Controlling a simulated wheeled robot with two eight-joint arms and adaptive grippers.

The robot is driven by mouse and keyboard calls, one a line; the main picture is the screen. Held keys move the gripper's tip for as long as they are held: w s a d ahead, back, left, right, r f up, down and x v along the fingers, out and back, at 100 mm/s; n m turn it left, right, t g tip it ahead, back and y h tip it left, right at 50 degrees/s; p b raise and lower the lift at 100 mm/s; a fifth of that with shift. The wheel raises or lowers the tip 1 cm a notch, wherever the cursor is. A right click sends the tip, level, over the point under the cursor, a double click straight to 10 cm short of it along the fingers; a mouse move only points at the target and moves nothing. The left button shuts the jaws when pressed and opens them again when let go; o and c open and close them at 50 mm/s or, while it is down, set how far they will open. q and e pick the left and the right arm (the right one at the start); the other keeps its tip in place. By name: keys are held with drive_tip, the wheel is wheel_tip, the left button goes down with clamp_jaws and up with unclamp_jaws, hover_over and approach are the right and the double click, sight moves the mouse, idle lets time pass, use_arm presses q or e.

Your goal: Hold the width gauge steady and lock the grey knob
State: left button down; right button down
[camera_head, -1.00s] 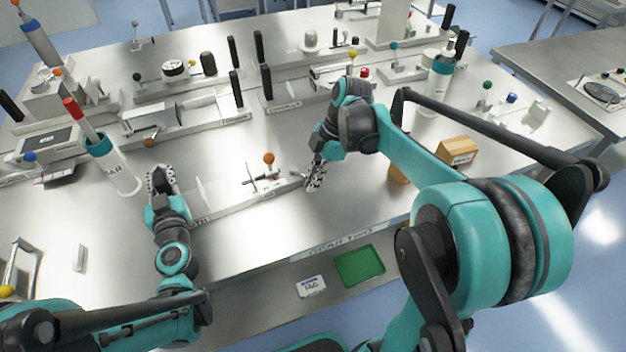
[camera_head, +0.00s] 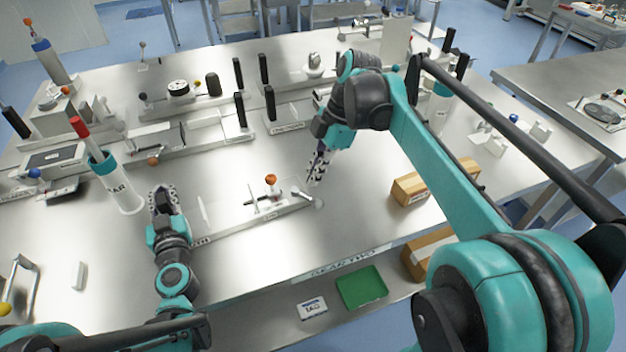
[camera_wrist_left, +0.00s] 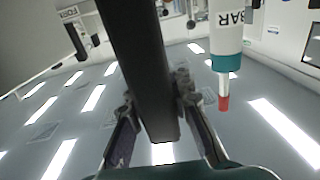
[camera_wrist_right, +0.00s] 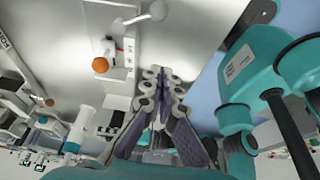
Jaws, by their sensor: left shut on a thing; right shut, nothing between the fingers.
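The width gauge (camera_head: 255,214) is a pale metal bar lying on the bench, with an orange knob (camera_head: 271,180) standing near its middle. A grey ball knob (camera_head: 318,203) is at its right end; it also shows in the right wrist view (camera_wrist_right: 157,10), as does the orange knob (camera_wrist_right: 100,65). My left gripper (camera_head: 163,196) is at the gauge's left end, shut on a black handle (camera_wrist_left: 140,60) that runs between its fingers in the left wrist view. My right gripper (camera_head: 316,178) is shut and empty, just beyond the grey knob and apart from it.
A white BAR holder (camera_head: 122,190) with a red-capped rod stands left of my left gripper. Other gauges (camera_head: 190,140) with black handles line the bench behind. Cardboard boxes (camera_head: 408,190) stand right of my right gripper. A green tray (camera_head: 361,287) lies below the front edge.

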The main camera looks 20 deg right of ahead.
use_arm(q)
drive_tip(key=shift+w+d+r, duration=0.1)
drive_tip(key=shift+w+d, duration=0.05)
idle(0.4)
drive_tip(key=shift+r, duration=0.15)
drive_tip(key=c, duration=1.3)
unclamp_jaws()
drive_tip(key=s, duration=1.2)
drive_tip(key=shift+d, duration=0.4)
